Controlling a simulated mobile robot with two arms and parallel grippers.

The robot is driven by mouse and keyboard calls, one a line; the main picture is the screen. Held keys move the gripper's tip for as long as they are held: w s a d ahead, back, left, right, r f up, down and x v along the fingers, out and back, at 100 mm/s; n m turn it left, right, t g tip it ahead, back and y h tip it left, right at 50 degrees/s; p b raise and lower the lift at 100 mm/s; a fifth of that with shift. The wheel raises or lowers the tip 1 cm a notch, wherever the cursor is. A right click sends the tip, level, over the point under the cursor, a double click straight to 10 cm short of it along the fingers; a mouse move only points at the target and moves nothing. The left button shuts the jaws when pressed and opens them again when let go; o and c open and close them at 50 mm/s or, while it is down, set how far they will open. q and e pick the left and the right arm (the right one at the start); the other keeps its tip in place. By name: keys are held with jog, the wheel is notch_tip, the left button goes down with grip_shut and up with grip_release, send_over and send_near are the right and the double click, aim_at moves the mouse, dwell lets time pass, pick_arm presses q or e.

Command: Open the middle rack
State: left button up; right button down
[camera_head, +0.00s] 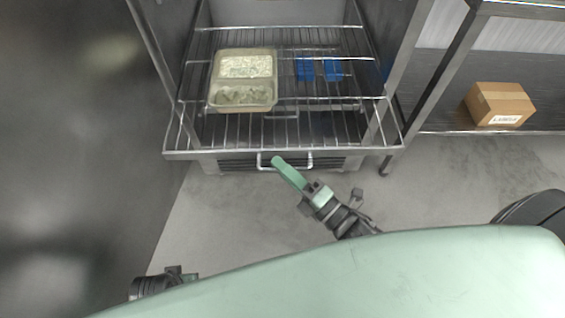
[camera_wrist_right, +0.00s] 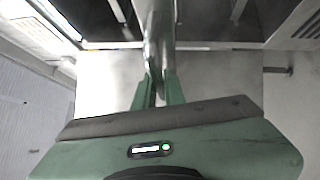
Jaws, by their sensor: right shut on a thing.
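A metal cabinet stands open in the head view with wire racks. The upper rack (camera_head: 340,97) carries a tray. Below it is another wire rack (camera_head: 225,135), with a U-shaped metal handle (camera_head: 303,166) at its front. I cannot tell for sure which rack counts as the middle one. My right gripper (camera_head: 278,161) reaches up to this handle. In the right wrist view its green fingers (camera_wrist_right: 158,92) are shut on a grey metal bar (camera_wrist_right: 156,45). My left arm's end (camera_head: 165,283) shows only partly at lower left; its fingers cannot be made out.
The tray (camera_head: 246,51) holds two portions of pale food, with blue items (camera_head: 333,70) beside it. A steel shelf stands at the right with a cardboard box (camera_head: 499,104). A dark steel panel (camera_head: 80,130) is at the left. The floor (camera_head: 225,230) before the cabinet is clear.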

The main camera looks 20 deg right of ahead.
jog(key=c, duration=1.5)
grip_release()
jog(key=v, duration=0.8)
jog(key=shift+a, duration=0.1)
